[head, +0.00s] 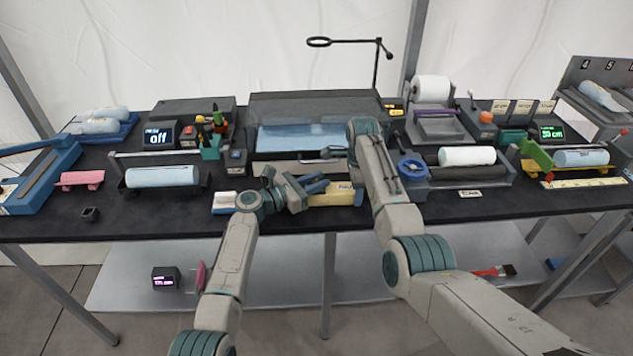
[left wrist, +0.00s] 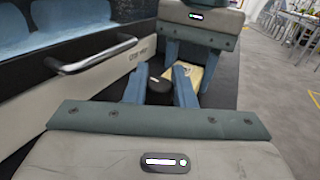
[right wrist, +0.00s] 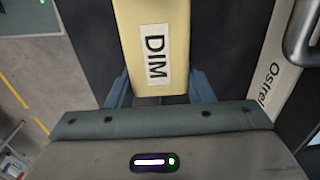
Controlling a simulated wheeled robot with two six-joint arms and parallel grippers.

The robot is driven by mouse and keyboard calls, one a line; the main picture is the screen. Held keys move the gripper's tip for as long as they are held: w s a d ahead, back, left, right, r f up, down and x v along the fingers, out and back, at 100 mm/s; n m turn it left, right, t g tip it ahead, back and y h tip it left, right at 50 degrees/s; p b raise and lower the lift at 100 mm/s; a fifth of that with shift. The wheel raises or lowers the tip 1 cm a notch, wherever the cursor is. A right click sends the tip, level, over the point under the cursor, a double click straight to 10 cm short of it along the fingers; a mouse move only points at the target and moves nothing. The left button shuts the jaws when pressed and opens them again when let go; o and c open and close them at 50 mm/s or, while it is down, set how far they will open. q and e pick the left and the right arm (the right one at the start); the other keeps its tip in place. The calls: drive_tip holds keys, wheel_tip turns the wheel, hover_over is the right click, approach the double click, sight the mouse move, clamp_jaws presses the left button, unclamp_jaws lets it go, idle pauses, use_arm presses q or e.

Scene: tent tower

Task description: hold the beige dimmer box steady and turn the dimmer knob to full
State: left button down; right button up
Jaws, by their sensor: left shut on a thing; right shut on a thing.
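The beige dimmer box (head: 328,200) lies at the front middle of the black table, partly hidden by my arms. In the right wrist view its top (right wrist: 150,25) bears a white "DIM" label. My right gripper (right wrist: 160,95) is shut on the box, one blue finger on each side; the head view largely hides these fingers. The black dimmer knob (left wrist: 158,90) sits at the box's left end in the head view. My left gripper (head: 316,184) is shut on the knob; its fingers also flank it in the left wrist view (left wrist: 160,88).
A large grey machine with a cream front and bar handle (left wrist: 95,55) stands close behind the box. A white-topped block (head: 224,200) lies left of my left gripper. A blue wheel (head: 413,169) is to the right. A small purple-lit display (head: 165,279) stands on the lower shelf.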

use_arm(q)
drive_tip(key=shift+f+m+g+h, duration=0.1)
drive_tip(key=shift+m+g+h, duration=0.55)
drive_tip(key=shift+g, duration=0.35)
drive_tip(key=c, duration=1.2)
unclamp_jaws()
drive_tip(key=shift+c, duration=0.2)
drive_tip(key=v, duration=0.7)
drive_tip(key=shift+s+a, duration=0.15)
drive_tip(key=shift+a, duration=0.1)
drive_tip(key=shift+o, duration=0.3)
